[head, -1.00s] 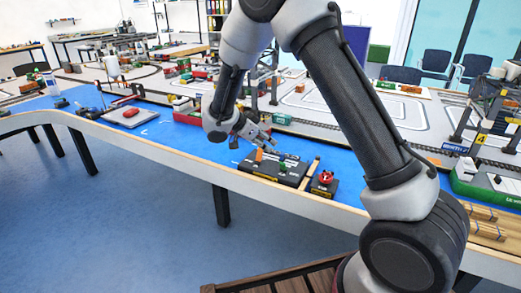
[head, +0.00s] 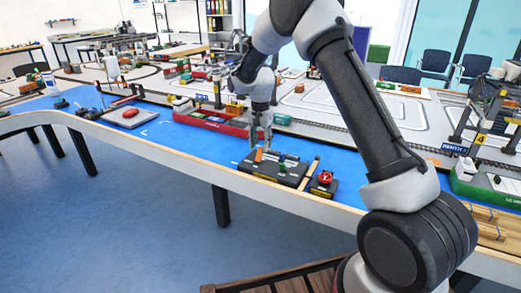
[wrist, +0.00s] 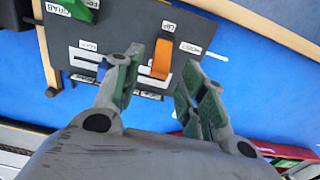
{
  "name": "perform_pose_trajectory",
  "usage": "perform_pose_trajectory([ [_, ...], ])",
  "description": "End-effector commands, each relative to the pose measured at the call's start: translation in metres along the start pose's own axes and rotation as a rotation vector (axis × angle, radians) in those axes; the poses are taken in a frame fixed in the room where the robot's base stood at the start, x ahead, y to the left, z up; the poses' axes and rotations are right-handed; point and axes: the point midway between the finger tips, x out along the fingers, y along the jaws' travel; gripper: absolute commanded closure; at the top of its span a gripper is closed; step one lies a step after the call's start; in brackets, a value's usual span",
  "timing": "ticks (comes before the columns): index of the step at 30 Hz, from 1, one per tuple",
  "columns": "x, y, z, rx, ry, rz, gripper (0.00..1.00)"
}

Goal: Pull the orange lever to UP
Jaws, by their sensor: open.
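The orange lever (wrist: 161,60) stands on a dark control box (head: 262,171) near the table's front edge; it also shows in the head view (head: 259,155). In the wrist view a white label reading UP (wrist: 168,26) lies just above the lever's upper end. My gripper (wrist: 160,76) is open, with one green-padded finger on each side of the lever's lower part. I see no clear contact between fingers and lever. In the head view my gripper points down over the box, and its fingertips partly hide the lever area.
A green lever (head: 282,167) stands on the same box, to the right in the head view. A red button (head: 325,177) sits on a small box beyond a wooden strip (head: 310,173). Blue tabletop (head: 180,140) is clear to the left.

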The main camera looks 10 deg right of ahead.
Motion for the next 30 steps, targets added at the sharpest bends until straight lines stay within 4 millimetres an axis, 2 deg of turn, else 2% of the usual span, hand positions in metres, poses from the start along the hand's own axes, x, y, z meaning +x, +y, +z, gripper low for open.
perform_pose_trajectory([
  [3,0.018,0.001,0.000,0.000,-0.001,0.002,0.59],
  [6,0.026,0.001,0.000,0.001,-0.001,0.002,0.59],
  [15,0.030,0.000,0.000,0.001,0.000,0.000,0.59],
  [16,0.030,0.000,0.000,0.001,0.000,0.001,0.61],
  [21,0.030,0.000,0.000,0.001,0.000,0.001,0.92],
  [23,0.030,0.000,0.000,0.001,0.000,0.001,1.00],
  [30,0.029,0.000,0.001,0.002,0.008,0.001,1.00],
])
